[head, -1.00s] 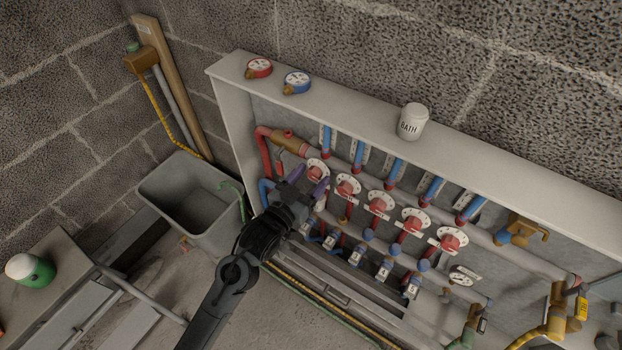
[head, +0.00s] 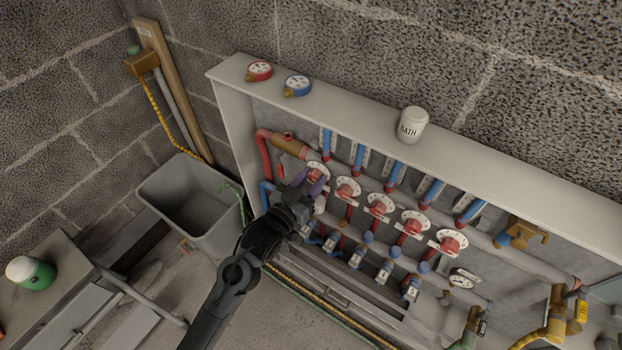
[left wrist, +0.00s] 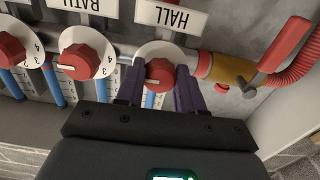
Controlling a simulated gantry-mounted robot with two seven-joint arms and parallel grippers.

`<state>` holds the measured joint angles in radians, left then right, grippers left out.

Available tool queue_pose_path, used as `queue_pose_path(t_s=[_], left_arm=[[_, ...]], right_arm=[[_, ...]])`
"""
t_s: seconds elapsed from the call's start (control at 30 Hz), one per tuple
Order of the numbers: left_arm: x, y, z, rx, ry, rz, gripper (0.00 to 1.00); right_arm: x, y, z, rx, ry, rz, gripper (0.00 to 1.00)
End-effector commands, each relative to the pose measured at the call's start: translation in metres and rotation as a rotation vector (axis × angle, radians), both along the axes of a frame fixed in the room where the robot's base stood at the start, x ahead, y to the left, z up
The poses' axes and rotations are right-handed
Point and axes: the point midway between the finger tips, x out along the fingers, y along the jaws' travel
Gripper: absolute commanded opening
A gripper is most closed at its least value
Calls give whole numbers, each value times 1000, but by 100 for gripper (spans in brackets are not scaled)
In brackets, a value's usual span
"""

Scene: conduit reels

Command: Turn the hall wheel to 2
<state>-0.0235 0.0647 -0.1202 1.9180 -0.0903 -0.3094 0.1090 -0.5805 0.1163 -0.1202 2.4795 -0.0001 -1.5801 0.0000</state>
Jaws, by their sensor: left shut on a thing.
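The hall wheel (left wrist: 160,74) is a red knob on a white dial, under an upside-down HALL label (left wrist: 170,15) in the left wrist view. In the head view it is the leftmost wheel (head: 318,171) of the manifold row. My left gripper (left wrist: 160,92) is shut on it, with one purple finger on each side. A pale pointer mark shows at the knob's lower left in the left wrist view. The dial numbers around this wheel are hidden or too small to read. The left gripper also shows in the head view (head: 309,184). My right gripper is out of view.
The bath wheel (left wrist: 85,56) sits close beside the hall wheel. A red lever (left wrist: 285,45) stands on the other side. A white BATH pot (head: 412,124) and two gauges (head: 259,71) rest on the cabinet top. A grey bin (head: 165,192) stands left of the cabinet.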

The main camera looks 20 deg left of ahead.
Motion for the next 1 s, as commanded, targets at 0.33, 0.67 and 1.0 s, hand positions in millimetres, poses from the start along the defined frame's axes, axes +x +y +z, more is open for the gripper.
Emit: queue_pose_path(t_s=[0.33, 0.67, 1.0], left_arm=[[0, 0, 7, -181, 41, 2, 7], [0, -1, 8, -482, 105, 2, 7], [0, -2, 7, -799, 169, 1, 7]], right_arm=[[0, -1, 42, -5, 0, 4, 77], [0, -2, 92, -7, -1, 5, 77], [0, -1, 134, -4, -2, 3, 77]])
